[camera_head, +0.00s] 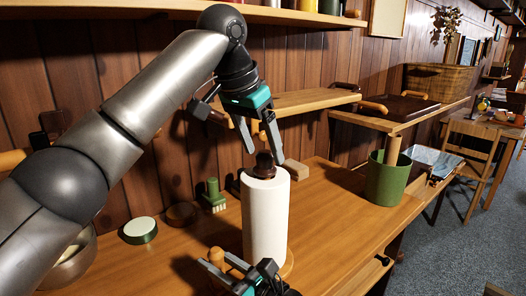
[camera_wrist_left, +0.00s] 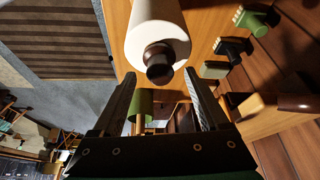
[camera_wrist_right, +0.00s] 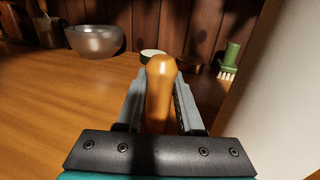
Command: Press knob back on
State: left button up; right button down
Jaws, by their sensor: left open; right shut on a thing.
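A dark brown knob (camera_head: 264,168) sits at the top centre of an upright white paper roll (camera_head: 266,218). In the left wrist view the knob (camera_wrist_left: 159,66) stands at the end of the roll (camera_wrist_left: 145,18); how firmly it is seated cannot be told. My left gripper (camera_head: 265,156) is open just above the knob. In the left wrist view its fingertips (camera_wrist_left: 161,78) lie on either side of the knob's near end, apart from it. My right gripper (camera_wrist_right: 160,88), low beside the roll, is shut on a rounded orange-brown wooden piece (camera_wrist_right: 160,102).
A green-topped brush (camera_head: 213,195), a round green-and-white tin (camera_head: 140,230) and a metal bowl (camera_head: 72,262) stand left of the roll. A wooden shelf (camera_head: 310,101) runs behind my left gripper. A green pot (camera_head: 388,183) stands right.

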pick_arm(q)
jog(key=v, duration=1)
jog(key=shift+r, duration=0.25)
jog(key=shift+s+a, duration=0.1)
pick_arm(e)
jog(key=shift+c, duration=2.3)
grip_release()
jog(key=b+v, duration=0.1)
jog(key=v, duration=1.2)
jog(key=shift+s+d+f, duration=0.1)
jog(key=shift+s+d, duration=0.1)
pick_arm(q)
jog(key=shift+f+b, duration=0.3)
jog(key=shift+f, duration=0.55)
pick_arm(e)
jog(key=shift+v, duration=0.8)
